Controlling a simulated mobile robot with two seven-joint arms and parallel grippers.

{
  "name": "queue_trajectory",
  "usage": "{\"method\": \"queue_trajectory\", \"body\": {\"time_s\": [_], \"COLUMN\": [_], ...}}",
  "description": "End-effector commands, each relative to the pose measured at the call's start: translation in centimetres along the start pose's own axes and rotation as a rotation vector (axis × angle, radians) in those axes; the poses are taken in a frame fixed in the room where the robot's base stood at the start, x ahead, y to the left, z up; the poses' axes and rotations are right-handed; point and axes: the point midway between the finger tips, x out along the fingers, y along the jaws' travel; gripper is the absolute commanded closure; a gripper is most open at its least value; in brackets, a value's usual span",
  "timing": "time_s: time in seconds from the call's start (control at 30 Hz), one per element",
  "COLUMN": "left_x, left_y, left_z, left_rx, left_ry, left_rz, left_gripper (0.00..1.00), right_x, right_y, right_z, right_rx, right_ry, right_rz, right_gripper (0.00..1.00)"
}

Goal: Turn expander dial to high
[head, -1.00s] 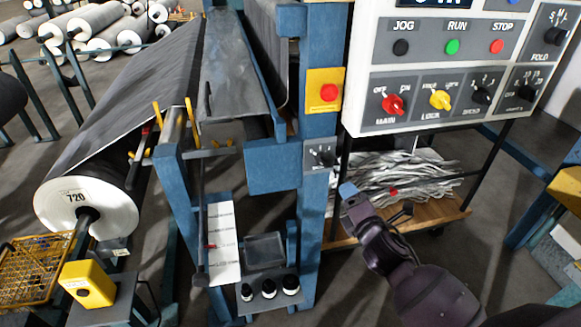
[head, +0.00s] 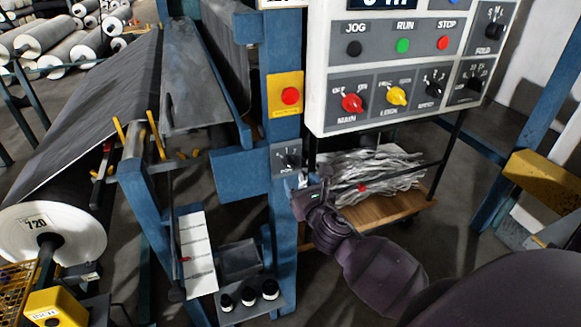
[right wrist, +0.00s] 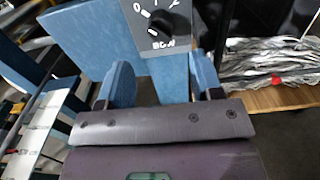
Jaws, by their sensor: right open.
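The small dial (head: 289,159) is a black knob on a grey plate on the blue post, below the red button. In the right wrist view the knob (right wrist: 161,23) shows larger, with white marks around it and lettering that seems to read BOW. Which mark the knob points to is not clear. My right gripper (head: 298,184) is just below the plate. In the right wrist view its two blue fingers (right wrist: 162,76) are apart with nothing between them, and the knob lies beyond their tips, apart from them. My left gripper is in neither view.
The white control panel (head: 318,100) with buttons and knobs hangs right of the post. A yellow plate with a red stop button (head: 290,96) is above the dial. A cart with grey scrap (head: 370,170) stands behind my right gripper. A blue plate (head: 240,174) lies left of the dial.

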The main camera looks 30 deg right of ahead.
Motion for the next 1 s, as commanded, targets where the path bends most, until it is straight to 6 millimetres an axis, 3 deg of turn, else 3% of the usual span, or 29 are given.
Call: {"method": "queue_trajectory", "body": {"time_s": [0.2, 0.4, 0.87, 1.0], "left_x": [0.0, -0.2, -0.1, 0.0], "left_y": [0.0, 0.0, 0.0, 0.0], "left_z": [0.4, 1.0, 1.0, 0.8], "left_rx": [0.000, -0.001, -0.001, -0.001], "left_ry": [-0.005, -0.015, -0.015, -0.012], "left_rz": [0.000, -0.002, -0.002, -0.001], "left_gripper": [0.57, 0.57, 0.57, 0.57], "right_x": [4.0, 6.4, 7.5, 7.5], "right_y": [0.0, 0.0, 0.0, 0.0], "right_z": [0.0, 0.0, 0.0, 0.0], "right_rx": [0.003, 0.002, 0.003, 0.003], "right_ry": [-0.001, 0.000, 0.000, 0.000], "right_rz": [-0.001, -0.001, 0.000, 0.000], "right_gripper": [0.40, 0.40, 0.40, 0.58]}}
